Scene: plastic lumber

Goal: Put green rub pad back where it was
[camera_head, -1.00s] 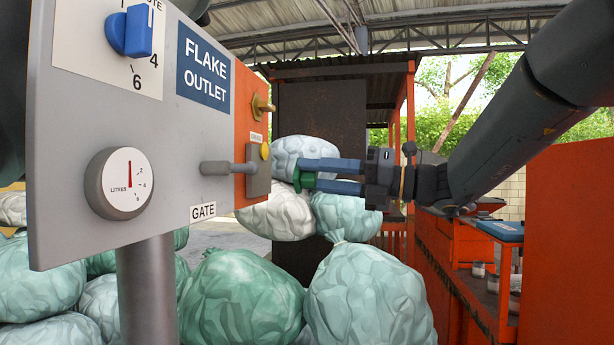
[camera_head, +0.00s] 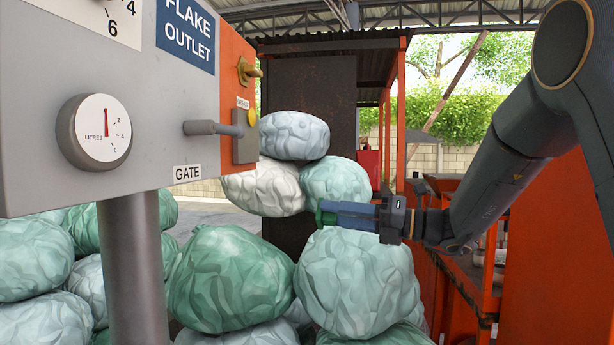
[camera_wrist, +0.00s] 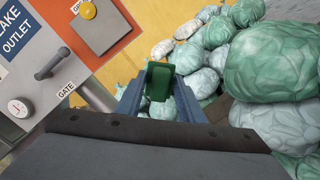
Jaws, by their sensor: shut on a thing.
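My gripper (camera_head: 330,214) is shut on the green rub pad (camera_wrist: 159,82). In the wrist view the pad sits between the two blue fingertips. In the head view only a small green part of the pad (camera_head: 319,213) shows at the finger ends. The gripper points left, in front of the stacked bags and to the right of the flake outlet panel, apart from the panel. The place the pad came from cannot be made out in these frames.
The grey flake outlet panel (camera_head: 160,100) has a gate lever (camera_head: 213,128) and an orange strip (camera_head: 232,80) on its right edge. Full bags (camera_head: 235,280) fill the space below and behind. An orange structure (camera_head: 545,240) stands at the right.

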